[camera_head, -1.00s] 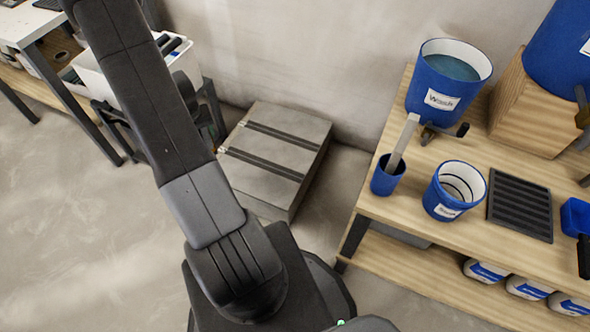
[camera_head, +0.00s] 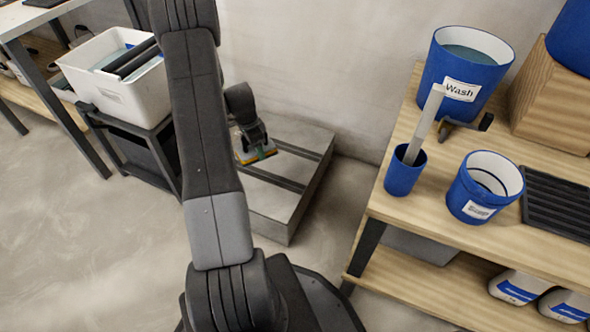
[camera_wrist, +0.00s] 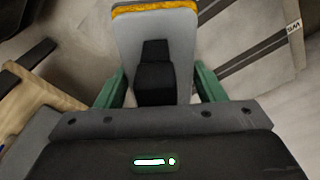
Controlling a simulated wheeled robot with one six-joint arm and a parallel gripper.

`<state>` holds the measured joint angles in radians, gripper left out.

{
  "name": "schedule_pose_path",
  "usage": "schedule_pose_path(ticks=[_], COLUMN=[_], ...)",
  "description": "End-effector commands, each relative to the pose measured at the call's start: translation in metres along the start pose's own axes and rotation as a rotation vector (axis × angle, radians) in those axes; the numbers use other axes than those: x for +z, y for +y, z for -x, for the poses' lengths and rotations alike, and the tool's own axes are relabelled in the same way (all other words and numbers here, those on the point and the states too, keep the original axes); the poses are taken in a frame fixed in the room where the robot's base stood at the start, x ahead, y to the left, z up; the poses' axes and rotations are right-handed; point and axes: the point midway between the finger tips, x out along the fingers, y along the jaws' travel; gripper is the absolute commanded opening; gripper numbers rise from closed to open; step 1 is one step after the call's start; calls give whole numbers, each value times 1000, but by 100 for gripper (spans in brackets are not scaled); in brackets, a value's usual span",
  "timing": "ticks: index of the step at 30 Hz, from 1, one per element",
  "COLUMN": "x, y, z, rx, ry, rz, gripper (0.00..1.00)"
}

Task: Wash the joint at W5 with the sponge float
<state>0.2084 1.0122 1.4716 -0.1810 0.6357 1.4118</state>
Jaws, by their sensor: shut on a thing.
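The sponge float (camera_wrist: 180,50), a grey plate with a yellow-orange sponge edge and black handle, is in my gripper (camera_wrist: 158,88). The green fingers are shut on the handle. In the head view the float (camera_head: 247,157) is tilted at the left part of the grey tiled block (camera_head: 270,206); I cannot tell whether it touches. Two dark joints (camera_head: 274,181) run across the block's top. In the wrist view, dark joints (camera_wrist: 252,60) show right of the float, with a small label (camera_wrist: 293,27) too blurred to read surely. My arm hides the block's left side.
A white tub (camera_head: 118,92) with dark rollers stands on a dark stand at left. On the wooden bench (camera_head: 425,225) at right are the Wash bucket (camera_head: 462,85), a blue cup (camera_head: 405,172) with a flat strip, a smaller labelled bucket (camera_head: 484,190) and a black ribbed tray (camera_head: 560,205).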

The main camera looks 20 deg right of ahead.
Motion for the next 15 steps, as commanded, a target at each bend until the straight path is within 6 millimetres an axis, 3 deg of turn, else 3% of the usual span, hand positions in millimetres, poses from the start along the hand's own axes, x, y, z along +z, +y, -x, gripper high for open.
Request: schedule_pose_path(ticks=[6,10,15], x=[-58,-81,-96], y=[32,51,65], z=[-65,-94,-115], rx=[61,88,106], ry=[0,3,6], rz=[-501,-737,-913], gripper=[25,25,25])
